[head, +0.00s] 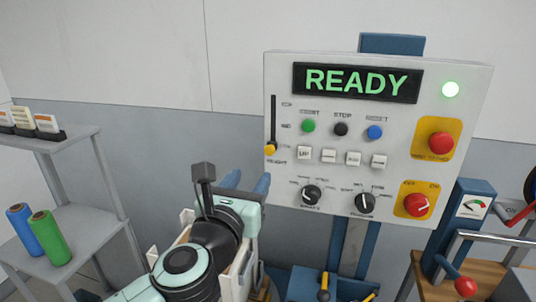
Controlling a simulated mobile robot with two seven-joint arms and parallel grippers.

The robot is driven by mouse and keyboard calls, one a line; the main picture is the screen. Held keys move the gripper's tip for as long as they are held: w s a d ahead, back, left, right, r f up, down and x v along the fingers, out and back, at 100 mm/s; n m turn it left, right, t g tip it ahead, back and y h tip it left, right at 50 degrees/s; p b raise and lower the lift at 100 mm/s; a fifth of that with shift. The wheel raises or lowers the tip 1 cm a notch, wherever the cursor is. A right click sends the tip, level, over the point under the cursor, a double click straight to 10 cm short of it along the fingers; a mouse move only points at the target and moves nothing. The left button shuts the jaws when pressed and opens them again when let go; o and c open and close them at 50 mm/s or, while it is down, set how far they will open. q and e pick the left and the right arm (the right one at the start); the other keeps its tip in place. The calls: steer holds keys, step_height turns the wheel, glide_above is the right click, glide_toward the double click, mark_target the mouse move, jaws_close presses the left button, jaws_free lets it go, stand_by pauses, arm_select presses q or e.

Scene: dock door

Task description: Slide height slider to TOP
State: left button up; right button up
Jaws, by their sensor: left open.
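The grey control panel (285,180) faces me at the upper right. Its height slider is a vertical black slot (273,112) at the panel's left edge, with tick marks beside it. The yellow slider knob (270,150) sits at the slot's bottom end, just above the HEIGHT label. My left gripper (204,173) is open and empty, to the left of and below the knob, apart from the panel. One dark finger shows clearly; the rest is hard to make out. My right gripper is not in view.
A grey shelf (85,215) with blue and green rolls stands left. A wooden-topped bench (440,289) is lower right.

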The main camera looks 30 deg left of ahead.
mark_target(269, 150)
arm_select(q)
steer(key=p+x, duration=0.1)
steer(key=x, duration=1.2)
steer(key=shift+f, duration=0.1)
jaws_close()
